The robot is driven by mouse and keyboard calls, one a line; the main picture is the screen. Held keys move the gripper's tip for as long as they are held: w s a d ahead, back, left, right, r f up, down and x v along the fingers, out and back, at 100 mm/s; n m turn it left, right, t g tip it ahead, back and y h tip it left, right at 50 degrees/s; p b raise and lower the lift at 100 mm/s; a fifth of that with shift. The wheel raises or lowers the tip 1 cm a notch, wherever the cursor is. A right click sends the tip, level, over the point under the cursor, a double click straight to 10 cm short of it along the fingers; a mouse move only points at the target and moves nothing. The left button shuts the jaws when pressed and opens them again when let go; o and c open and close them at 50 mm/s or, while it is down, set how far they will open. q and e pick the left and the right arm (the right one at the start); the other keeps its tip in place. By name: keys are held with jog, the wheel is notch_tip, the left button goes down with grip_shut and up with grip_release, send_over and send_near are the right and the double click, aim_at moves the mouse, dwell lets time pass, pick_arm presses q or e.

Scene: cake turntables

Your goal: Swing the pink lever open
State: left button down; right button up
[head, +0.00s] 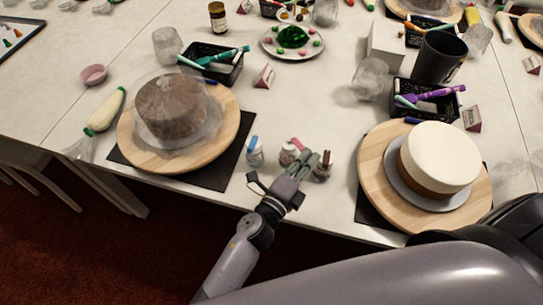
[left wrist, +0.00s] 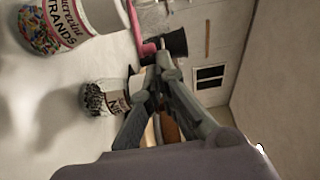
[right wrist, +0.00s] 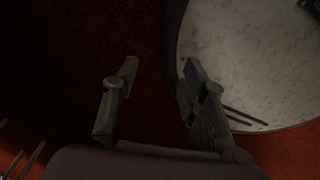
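The pink lever (left wrist: 134,22) is a thin pink bar across the top of a clear jar of coloured sprinkles (left wrist: 40,32) in the left wrist view. In the head view the pink-topped jar (head: 288,154) stands between two other jars near the table's front edge. My left gripper (head: 308,158) is just right of it, partly covering it. In the left wrist view the left fingertips (left wrist: 158,68) come together close to the lever's rounded end; contact cannot be made out. My right gripper (right wrist: 155,75) is open and empty over the dark red floor.
A blue-topped jar (head: 255,152) stands to the left and a brown-topped jar (head: 323,168) to the right, close to my left fingers. Cakes on wooden turntables (head: 140,156) (head: 374,186) flank the jars. The table (head: 320,115) behind them is mostly clear.

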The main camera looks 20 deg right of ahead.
pick_arm(q)
jog(key=shift+w+d, duration=0.25)
jog(key=shift+d, duration=0.35)
jog(key=shift+w+d, duration=0.2)
jog(key=shift+d, duration=0.4)
pick_arm(e)
jog(key=shift+f, duration=0.3)
jog(key=shift+d, duration=0.15)
